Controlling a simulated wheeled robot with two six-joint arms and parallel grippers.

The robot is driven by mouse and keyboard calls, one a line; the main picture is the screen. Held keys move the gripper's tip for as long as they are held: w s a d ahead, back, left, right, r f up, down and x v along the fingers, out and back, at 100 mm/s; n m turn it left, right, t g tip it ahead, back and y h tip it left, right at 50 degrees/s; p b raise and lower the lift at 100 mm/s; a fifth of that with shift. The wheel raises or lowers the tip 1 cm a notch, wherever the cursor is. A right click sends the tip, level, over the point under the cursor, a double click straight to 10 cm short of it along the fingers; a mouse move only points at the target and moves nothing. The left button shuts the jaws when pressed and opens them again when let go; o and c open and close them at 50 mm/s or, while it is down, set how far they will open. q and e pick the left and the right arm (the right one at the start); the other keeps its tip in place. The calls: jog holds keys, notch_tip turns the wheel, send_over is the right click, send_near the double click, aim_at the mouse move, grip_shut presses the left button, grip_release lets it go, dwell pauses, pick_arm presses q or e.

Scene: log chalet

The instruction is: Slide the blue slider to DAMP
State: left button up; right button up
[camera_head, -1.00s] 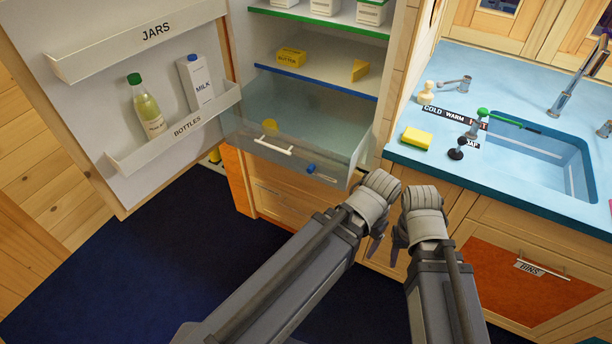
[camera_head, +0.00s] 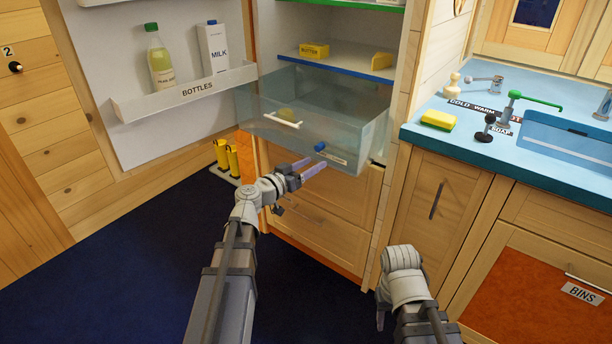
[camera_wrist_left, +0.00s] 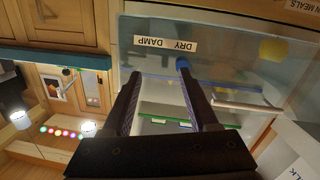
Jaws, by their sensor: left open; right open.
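The blue slider (camera_head: 320,147) sits on the front of the clear fridge drawer (camera_head: 262,125), near its lower right. In the left wrist view the slider (camera_wrist_left: 183,63) is at the DRY end of the DRY–DAMP label (camera_wrist_left: 166,44), which appears upside down. In the head view the label (camera_head: 333,158) is too small to read. My left gripper (camera_head: 309,167) is open and empty, just below and in front of the slider. In the left wrist view one fingertip appears close to the slider; contact cannot be told. My right gripper (camera_head: 381,318) is low before the cabinets, open, fingers partly hidden.
The drawer is pulled out, with a white handle (camera_head: 283,120). The open fridge door (camera_head: 120,55) with its bottle shelf stands left. The counter (camera_head: 440,140) with a sponge and sink is right. The dark floor is clear.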

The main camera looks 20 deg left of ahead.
aim_at(317, 150)
pick_arm(q)
jog(key=shift+n+t+y, duration=0.5)
jog(key=shift+t+y, duration=0.1)
jog(key=shift+w+a, duration=0.2)
jog(key=shift+w, duration=1.65)
jog(key=shift+w+a, duration=0.2)
jog(key=shift+w, duration=1.65)
grip_shut()
